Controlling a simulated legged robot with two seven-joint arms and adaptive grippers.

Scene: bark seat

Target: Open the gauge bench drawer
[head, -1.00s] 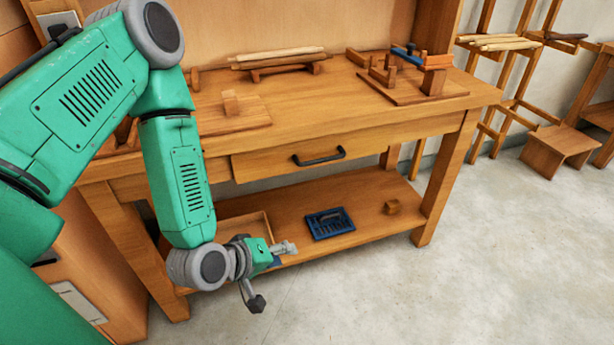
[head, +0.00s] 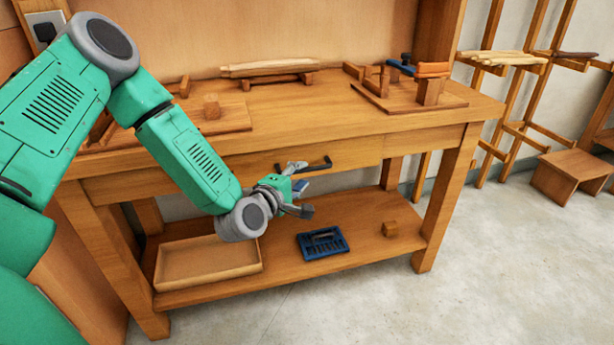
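The wooden gauge bench (head: 350,115) fills the middle of the head view. Its drawer (head: 350,154) is under the top and looks shut, with a dark bar handle (head: 318,164) on the front. My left gripper (head: 306,188) is in front of the drawer, just below and left of the handle, with its fingers spread apart. It holds nothing that I can see. Whether a finger touches the handle I cannot tell. My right gripper is out of view.
Wooden jigs (head: 430,92) and stacked sticks (head: 268,67) sit on the top. Bare floor lies in front and right.

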